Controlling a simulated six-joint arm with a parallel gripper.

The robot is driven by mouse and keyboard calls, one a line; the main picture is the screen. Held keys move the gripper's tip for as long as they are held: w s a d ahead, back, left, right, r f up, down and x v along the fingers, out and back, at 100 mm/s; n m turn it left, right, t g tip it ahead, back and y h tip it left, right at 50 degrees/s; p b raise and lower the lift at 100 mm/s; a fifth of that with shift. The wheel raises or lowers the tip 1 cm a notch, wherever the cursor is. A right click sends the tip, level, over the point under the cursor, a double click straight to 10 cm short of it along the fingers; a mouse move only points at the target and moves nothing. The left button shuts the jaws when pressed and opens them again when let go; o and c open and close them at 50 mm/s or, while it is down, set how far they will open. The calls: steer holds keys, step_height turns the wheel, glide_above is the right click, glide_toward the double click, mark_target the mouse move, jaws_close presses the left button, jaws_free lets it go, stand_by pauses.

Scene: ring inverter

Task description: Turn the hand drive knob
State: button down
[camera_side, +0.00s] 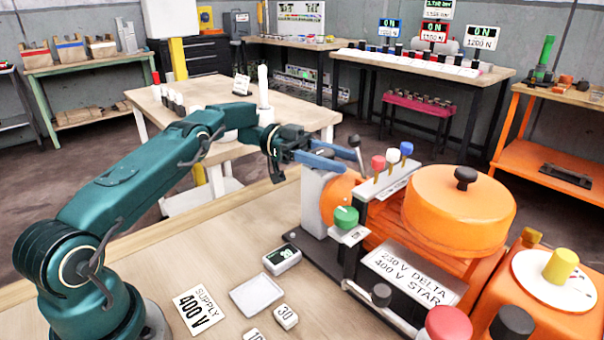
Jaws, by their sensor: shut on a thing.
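My gripper (351,161) has long blue fingers and reaches right from the teal arm to the left end of the orange machine. Its fingertips are shut on a grey knob on a thin stalk, which I take to be the hand drive knob (354,142). The knob's top shows just above the fingertips and leans a little left. The stalk's lower end is partly hidden by the fingers and the orange motor body (340,196) behind it.
Red (378,162), white and blue-topped posts stand close right of the fingertips. A green knob (346,217) sits below. An orange drum (460,208) fills the right. A small display (282,259), a white tray (257,294) and a 400 V supply card (199,309) lie on the bench.

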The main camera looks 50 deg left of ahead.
mark_target(323, 151)
stand_by(0.3)
steer(key=shift+c, duration=1.4)
jaws_free()
steer(key=shift+a, duration=0.1)
steer(key=shift+v, duration=1.4)
step_height(323, 151, up, 7)
steer(key=shift+s+r, duration=0.1)
